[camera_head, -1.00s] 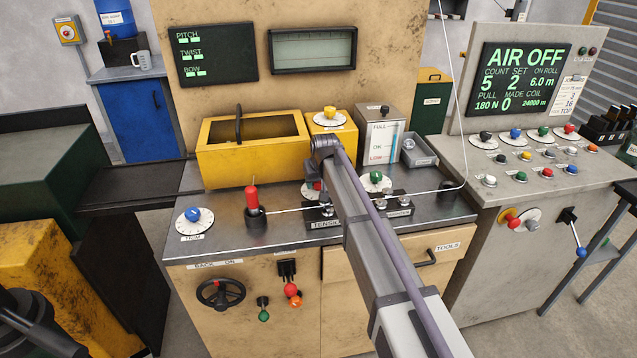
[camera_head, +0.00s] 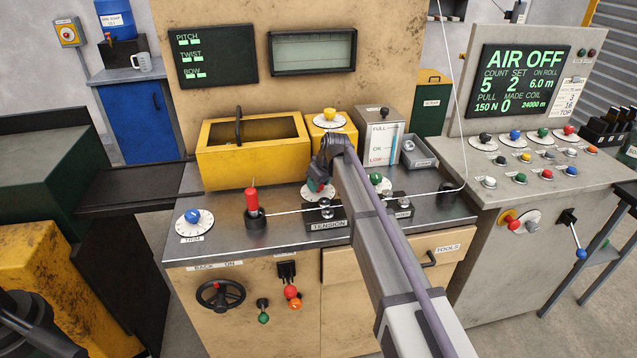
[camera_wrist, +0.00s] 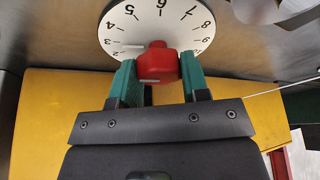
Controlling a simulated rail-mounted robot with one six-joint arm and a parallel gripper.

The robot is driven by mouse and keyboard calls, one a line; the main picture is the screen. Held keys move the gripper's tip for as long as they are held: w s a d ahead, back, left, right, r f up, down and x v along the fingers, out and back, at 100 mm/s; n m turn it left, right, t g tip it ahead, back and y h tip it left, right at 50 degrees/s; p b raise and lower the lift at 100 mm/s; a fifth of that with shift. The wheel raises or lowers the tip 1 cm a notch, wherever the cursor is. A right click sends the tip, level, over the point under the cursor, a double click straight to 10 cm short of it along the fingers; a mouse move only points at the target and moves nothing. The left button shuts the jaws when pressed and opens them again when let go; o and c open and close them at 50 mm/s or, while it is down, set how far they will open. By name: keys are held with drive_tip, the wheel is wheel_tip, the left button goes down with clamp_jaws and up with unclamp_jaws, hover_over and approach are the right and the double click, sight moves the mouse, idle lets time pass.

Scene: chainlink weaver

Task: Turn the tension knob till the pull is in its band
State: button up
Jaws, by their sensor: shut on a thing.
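The red tension knob (camera_wrist: 157,64) sits on a white numbered dial (camera_wrist: 112,37) in the wrist view. My gripper (camera_wrist: 157,72) has its two green fingers shut on the red knob from both sides. In the head view my gripper (camera_head: 318,183) is over the dial (camera_head: 312,194), just behind the TENSION label (camera_head: 328,225), and mostly hides the knob. The display (camera_head: 518,80) on the right console reads a pull of 150 N, with AIR OFF above it. No band for the pull can be made out.
A thin line runs from the red-topped post (camera_head: 252,200) through the tension rollers. A green knob (camera_head: 376,178) on another dial is just right of my arm. The yellow box (camera_head: 215,170) stands behind. The blue trim knob (camera_head: 193,215) is at the left.

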drive_tip(key=o, duration=0.9)
drive_tip(key=p+v, duration=1)
drive_tip(key=shift+s+r, duration=0.15)
drive_tip(key=shift+r, duration=0.2)
drive_tip(key=shift+d, duration=0.15)
drive_tip(key=s+d+m+g+h, duration=0.1)
drive_tip(key=s+d+m, duration=0.2)
drive_tip(key=s+d, duration=0.3)
drive_tip(key=s+d+f+m+g+h, duration=0.1)
drive_tip(key=s+d+m, duration=0.2)
drive_tip(key=s+d, duration=0.4)
drive_tip(key=s+d+m+g+h, duration=0.1)
drive_tip(key=s+d+m, duration=0.2)
drive_tip(key=s, duration=1.7)
drive_tip(key=d, duration=0.4)
drive_tip(key=shift+s+d+f, duration=0.15)
drive_tip(key=shift+d+f, duration=0.05)
